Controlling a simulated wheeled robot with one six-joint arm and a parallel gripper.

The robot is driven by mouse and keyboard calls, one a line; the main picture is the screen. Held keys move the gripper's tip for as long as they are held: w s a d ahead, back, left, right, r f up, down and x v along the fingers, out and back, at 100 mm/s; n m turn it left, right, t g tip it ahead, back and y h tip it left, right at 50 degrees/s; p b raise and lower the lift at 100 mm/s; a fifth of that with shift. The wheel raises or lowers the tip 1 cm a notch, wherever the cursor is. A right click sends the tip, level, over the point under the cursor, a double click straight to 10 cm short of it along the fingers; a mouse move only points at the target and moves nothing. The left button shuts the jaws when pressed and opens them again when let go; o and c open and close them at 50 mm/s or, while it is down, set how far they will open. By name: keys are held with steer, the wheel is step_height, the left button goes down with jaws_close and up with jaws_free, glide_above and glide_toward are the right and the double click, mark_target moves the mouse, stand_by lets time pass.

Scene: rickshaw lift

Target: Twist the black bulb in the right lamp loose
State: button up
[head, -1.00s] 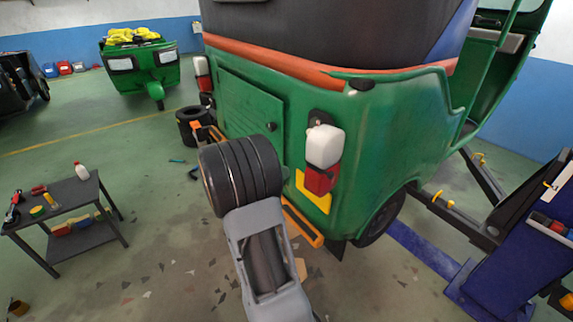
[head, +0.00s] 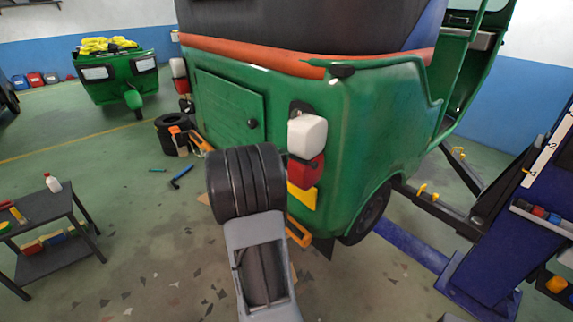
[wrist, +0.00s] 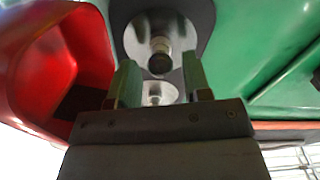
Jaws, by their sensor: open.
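The right lamp shows in the head view with a white lens (head: 307,136) above a red lens (head: 306,171) on the green rickshaw's rear corner. In the wrist view its red cover (wrist: 60,62) stands swung aside at the left. A bulb with a dark, blackened end (wrist: 160,62) sits in a round silvery reflector. A second reflector (wrist: 156,93) with a bulb shows lower, between the fingers. My gripper (wrist: 160,82) is open, its two greenish fingers apart with the dark bulb slightly beyond their tips. I cannot tell whether they touch anything. In the head view my arm hides the gripper.
The rickshaw's green body (head: 375,135) lies close beside the lamp. A blue lift post (head: 520,215) stands at the right with low arms under the rickshaw. A dark tool cart (head: 45,208) is at the left.

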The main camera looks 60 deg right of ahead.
steer(key=m+b, duration=0.9)
steer(key=b, duration=0.1)
steer(key=shift+f, duration=0.1)
steer(key=shift+c, duration=0.3)
steer(key=c, duration=0.5)
